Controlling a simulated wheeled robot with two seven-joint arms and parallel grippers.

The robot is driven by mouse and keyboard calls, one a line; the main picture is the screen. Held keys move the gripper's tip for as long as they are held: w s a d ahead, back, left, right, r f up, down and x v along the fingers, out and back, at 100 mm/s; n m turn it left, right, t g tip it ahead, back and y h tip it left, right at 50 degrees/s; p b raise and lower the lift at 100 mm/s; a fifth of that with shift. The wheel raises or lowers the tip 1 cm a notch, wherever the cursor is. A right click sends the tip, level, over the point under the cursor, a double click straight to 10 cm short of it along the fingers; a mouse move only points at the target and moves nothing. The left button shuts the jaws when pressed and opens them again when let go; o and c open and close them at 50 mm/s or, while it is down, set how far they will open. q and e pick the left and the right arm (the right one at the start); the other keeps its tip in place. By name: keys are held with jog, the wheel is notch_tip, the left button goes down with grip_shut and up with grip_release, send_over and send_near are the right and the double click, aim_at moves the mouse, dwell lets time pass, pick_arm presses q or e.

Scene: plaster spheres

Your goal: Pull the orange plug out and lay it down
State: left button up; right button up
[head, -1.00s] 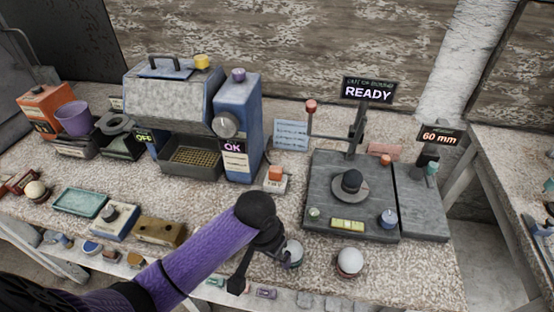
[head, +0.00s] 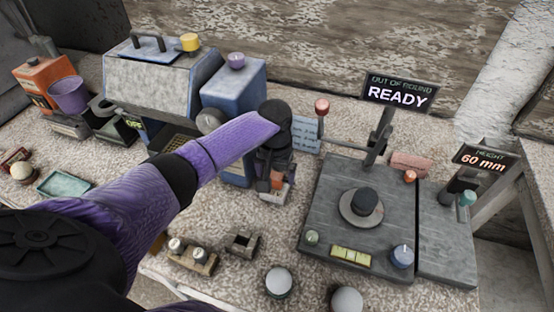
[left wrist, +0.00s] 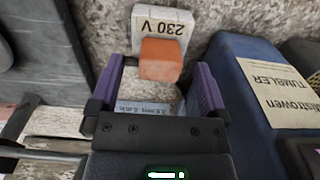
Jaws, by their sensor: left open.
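In the left wrist view the orange plug (left wrist: 160,60) stands in the white block marked 230 V (left wrist: 157,22). My left gripper (head: 275,168) is over the plug in the head view and partly hides it. In the left wrist view my left gripper (left wrist: 159,66) is open, with the plug between its two purple fingers near the tips. Gaps show on both sides of the plug. My right gripper is not in view.
The blue tumbler machine (left wrist: 265,90) stands close to my left gripper. The grey gauge plate (head: 325,215) with a READY sign (head: 400,95) lies to the right. White spheres (head: 279,281) sit at the front. Bare table shows between the socket and the small blocks.

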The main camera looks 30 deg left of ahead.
aim_at(275, 175)
pick_arm(q)
jog(key=shift+f, duration=0.75)
grip_shut()
jog(key=shift+r+p, duration=2.6)
jog(key=shift+p, duration=0.1)
jog(key=shift+f, duration=0.1)
